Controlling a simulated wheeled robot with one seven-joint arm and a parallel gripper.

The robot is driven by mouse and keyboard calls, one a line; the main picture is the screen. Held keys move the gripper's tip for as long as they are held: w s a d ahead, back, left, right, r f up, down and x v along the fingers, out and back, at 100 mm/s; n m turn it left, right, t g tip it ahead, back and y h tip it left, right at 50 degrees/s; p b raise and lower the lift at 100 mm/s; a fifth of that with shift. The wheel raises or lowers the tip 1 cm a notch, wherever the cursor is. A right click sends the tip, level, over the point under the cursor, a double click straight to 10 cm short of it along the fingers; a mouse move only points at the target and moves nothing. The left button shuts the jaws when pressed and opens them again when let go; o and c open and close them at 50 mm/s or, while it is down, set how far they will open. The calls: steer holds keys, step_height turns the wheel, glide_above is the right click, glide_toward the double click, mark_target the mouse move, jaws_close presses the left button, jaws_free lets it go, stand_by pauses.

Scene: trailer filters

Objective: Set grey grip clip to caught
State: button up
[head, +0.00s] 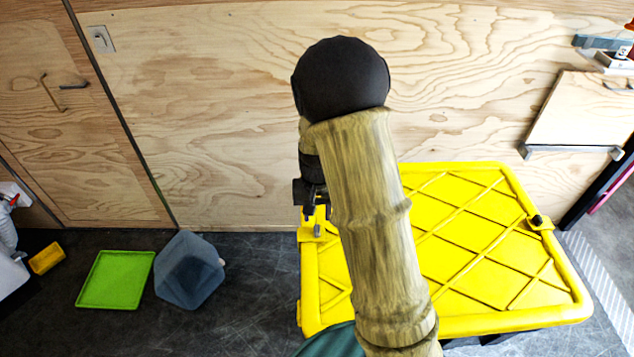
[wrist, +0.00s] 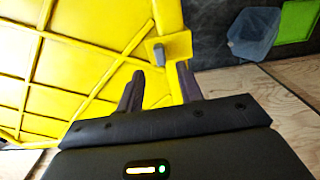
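The grey grip clip (wrist: 159,53) is a small grey block on a yellow tab at the edge of the yellow lid (wrist: 90,50) in the wrist view. In the head view the grey clip (head: 317,230) shows small on the lid's left tab, partly under my gripper. My gripper (wrist: 160,70) is open, its two dark fingers apart. In the wrist view the clip appears just beyond and between the fingertips; I cannot tell whether they touch it. In the head view my gripper (head: 314,207) hangs over the left tab, and my arm hides part of the lid.
A second, dark clip (head: 538,221) sits on the lid's right tab. A blue-grey bin (head: 190,270) and a green tray (head: 115,280) are on the dark floor at left. A plywood wall (head: 220,120) stands behind the yellow-lidded box. Open floor lies between bin and box.

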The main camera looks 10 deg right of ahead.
step_height(320, 180, up, 12)
steer(key=shift+f, duration=0.15)
stand_by(0.5)
steer(key=s+d+r+n+t+p, duration=0.1)
steer(key=s+n+t+p, duration=0.1)
steer(key=s, duration=1.2)
steer(key=shift+d+r+t+p, duration=0.2)
steer(key=shift+d+t+p, duration=0.1)
steer(key=shift+p, duration=0.45)
stand_by(1.1)
